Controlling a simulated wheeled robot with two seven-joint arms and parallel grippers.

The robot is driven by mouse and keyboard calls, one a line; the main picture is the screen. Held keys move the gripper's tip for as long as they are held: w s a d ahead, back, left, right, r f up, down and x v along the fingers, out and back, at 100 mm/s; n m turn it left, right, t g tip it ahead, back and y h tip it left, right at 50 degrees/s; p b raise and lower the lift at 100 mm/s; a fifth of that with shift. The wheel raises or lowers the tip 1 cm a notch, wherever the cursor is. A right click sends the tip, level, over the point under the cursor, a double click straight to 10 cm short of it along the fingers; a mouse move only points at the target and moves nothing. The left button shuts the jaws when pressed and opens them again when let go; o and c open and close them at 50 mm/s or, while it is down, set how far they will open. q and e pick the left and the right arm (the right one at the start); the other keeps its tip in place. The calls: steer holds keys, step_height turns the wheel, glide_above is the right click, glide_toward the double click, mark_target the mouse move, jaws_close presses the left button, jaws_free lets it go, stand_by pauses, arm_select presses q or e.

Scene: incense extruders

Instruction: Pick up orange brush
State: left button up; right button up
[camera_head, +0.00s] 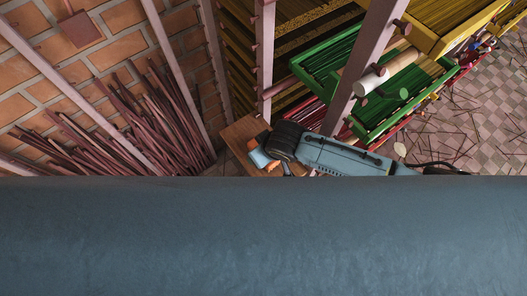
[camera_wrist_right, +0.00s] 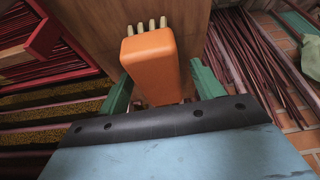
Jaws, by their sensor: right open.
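The orange brush (camera_wrist_right: 152,62) fills the middle of the right wrist view, with a few pale bristle tufts at its far end. It is at a brown wooden board (camera_wrist_right: 88,25). My right gripper (camera_wrist_right: 160,85) is open, with one green finger on each side of the brush's near part. I cannot tell whether either finger touches it. In the head view the brush (camera_head: 261,158) shows as a small orange patch beside my right gripper's dark wrist, on the wooden board (camera_head: 240,132). My left gripper is not in view.
Upright posts (camera_head: 265,60) stand close behind my right arm. Green trays (camera_head: 325,60) and yellow trays (camera_head: 450,25) of sticks are at the upper right. Dark red sticks (camera_head: 160,115) lean on the brick wall at left. Sticks litter the tiled floor (camera_head: 470,110).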

steer(key=shift+f, duration=0.25)
stand_by(0.3)
steer(key=c, duration=1.1)
